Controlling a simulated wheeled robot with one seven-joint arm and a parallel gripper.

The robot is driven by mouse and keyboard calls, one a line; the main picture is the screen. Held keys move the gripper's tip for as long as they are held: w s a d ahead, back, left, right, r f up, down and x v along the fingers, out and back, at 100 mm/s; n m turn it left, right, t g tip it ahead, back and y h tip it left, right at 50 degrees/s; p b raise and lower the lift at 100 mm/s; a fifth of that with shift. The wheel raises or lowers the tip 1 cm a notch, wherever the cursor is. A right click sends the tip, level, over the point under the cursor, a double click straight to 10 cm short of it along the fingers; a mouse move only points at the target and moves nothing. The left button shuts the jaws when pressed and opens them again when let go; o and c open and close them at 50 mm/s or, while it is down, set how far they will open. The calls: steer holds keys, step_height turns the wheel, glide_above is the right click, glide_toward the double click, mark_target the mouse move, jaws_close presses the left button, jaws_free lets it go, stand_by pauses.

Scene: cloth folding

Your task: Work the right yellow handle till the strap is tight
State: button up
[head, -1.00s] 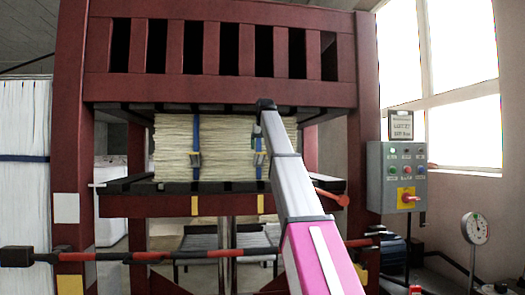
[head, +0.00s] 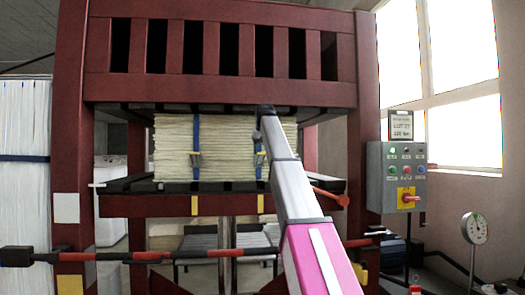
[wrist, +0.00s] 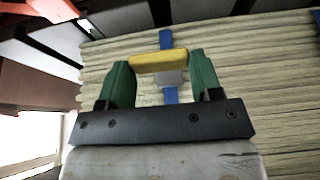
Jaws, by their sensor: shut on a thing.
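The right yellow handle (wrist: 158,62) lies crosswise over the blue strap (wrist: 170,95) in the wrist view, with a grey buckle (wrist: 172,78) just below it. My gripper (wrist: 160,75) has its two green fingers at the handle's two ends and is shut on it. In the head view the right strap (head: 258,142) runs down the front of the cloth stack (head: 228,135), partly behind my arm. My gripper is hidden behind my arm there. I cannot tell how tight the strap is.
A second blue strap (head: 196,130) with its own buckle is left of my arm. The dark red press frame (head: 70,150) surrounds the stack, with its upper plate close above. A control box (head: 397,178) and a dial gauge (head: 474,228) stand at the right.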

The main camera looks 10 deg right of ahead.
step_height(320, 180, down, 6)
steer(key=s+t, duration=0.2)
steer(key=t, duration=0.3)
steer(key=shift+s+t, duration=0.3)
steer(key=shift+s, duration=0.05)
steer(key=shift+f, duration=1.55)
steer(key=o, duration=1.3)
steer(key=shift+w, duration=0.1)
steer(key=v, duration=1.1)
